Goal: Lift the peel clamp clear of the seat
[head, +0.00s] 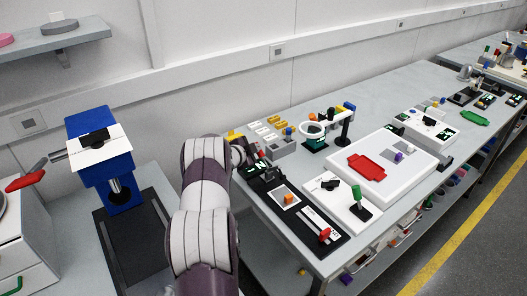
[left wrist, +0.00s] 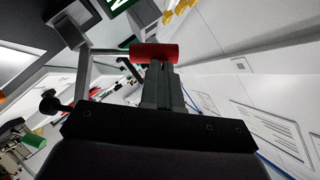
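In the left wrist view, a red cylindrical handle (left wrist: 154,53) lies across the tips of my left gripper (left wrist: 160,68). The grey fingers are close together and appear shut on it. A pale metal bar (left wrist: 84,72) runs from the handle to the left and bends down; I take this to be the peel clamp. A black knob (left wrist: 49,102) shows beside the bar. In the head view my left gripper (head: 239,153) is at the bench's near-left end, largely hidden by my arm. The clamp and its seat cannot be made out there. My right gripper is not in view.
The long grey bench (head: 385,108) carries several fixtures. A black plate with a red knob (head: 324,235), a white block with a green handle (head: 358,197) and a white tray with a red plate (head: 366,167) are near. A blue stand (head: 124,180) is at left.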

